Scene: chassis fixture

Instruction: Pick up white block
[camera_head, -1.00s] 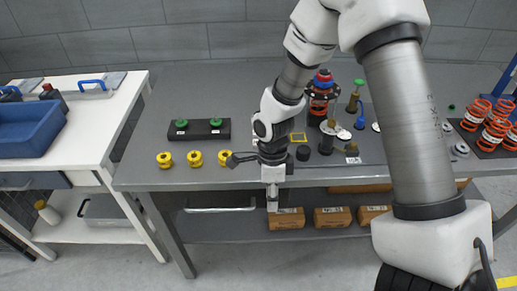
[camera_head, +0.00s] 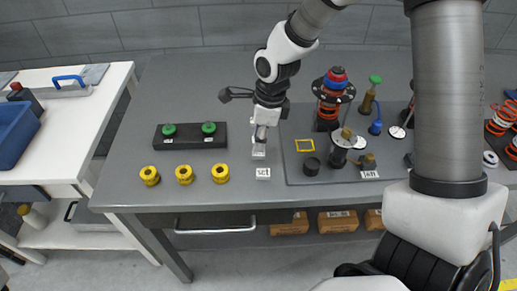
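My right gripper (camera_head: 259,148) comes down from the top middle with its pale fingertips low over the grey table (camera_head: 230,95). The fingers look close together, but they are too small to tell whether they are open, shut or holding something. A small white piece with dark marks (camera_head: 263,173) lies on the table just in front of the fingertips, apart from them. I cannot tell whether it is the white block or a label. No other clear white block shows. My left gripper is not in view.
A black holder (camera_head: 190,142) with two green-topped parts stands left of the gripper. Three yellow rings (camera_head: 184,175) lie before it. At right, a grey mat with a yellow square outline (camera_head: 305,145) bears a red-and-black spring assembly (camera_head: 330,96) and small parts.

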